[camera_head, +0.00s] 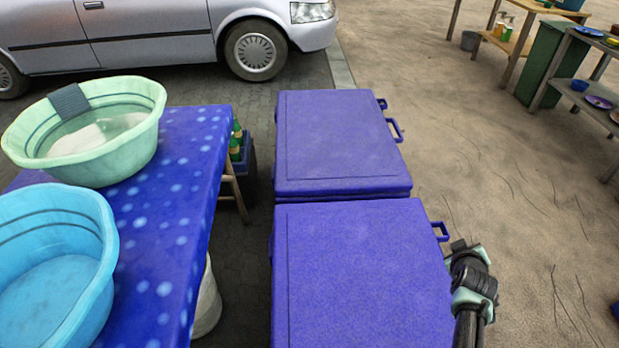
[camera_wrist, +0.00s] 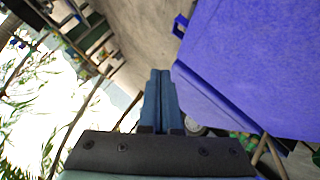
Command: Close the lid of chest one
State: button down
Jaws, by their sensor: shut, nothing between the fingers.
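Two blue-purple chests stand one behind the other in the head view, a near chest (camera_head: 362,275) and a far chest (camera_head: 335,140). The lids of both look flat and down; I cannot tell whether either is fully shut. Nothing marks which is chest one. My gripper shows in the wrist view (camera_wrist: 160,75) with its two blue fingers together and empty. A blue chest (camera_wrist: 260,60) fills the upper right there, just beside the fingertips; contact cannot be told. In the head view my wrist is right of the near chest, near its handle (camera_head: 440,231).
A blue spotted table (camera_head: 165,235) at left holds a green basin (camera_head: 120,155) and a blue basin (camera_head: 95,285). A silver car (camera_head: 150,35) is behind. Sandy ground (camera_head: 530,200) at right is mostly clear.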

jog(key=d+f+b, duration=0.2)
jog(key=f+b, duration=0.4)
jog(key=b, duration=0.1)
jog(key=d+f+b, duration=0.2)
jog(key=f+b, duration=0.4)
jog(key=b, duration=0.2)
jog(key=d+f+b, duration=0.2)
jog(key=f+b, duration=0.4)
jog(key=b, duration=0.2)
jog(key=shift+d, duration=0.2)
jog(key=f+b, duration=0.2)
jog(key=b, duration=0.1)
jog(key=shift+d, duration=0.2)
jog(key=shift+f, duration=0.3)
jog(key=shift+s+a+f, duration=0.1)
jog(key=shift+a+f, duration=0.1)
jog(key=shift+s+r, duration=0.1)
jog(key=shift+s+a+r+p, duration=0.15)
jog(key=shift+p, duration=0.3)
jog(key=p+v, duration=0.2)
jog(key=v, duration=0.1)
jog(key=p+v, duration=0.3)
jog(key=v, duration=0.1)
jog(key=r+p+v, duration=0.1)
jog(key=p+v, duration=0.2)
jog(key=shift+r, duration=0.15)
jog(key=shift+p+v, duration=0.35)
jog(key=shift+v, duration=0.5)
jog(key=shift+s, duration=0.15)
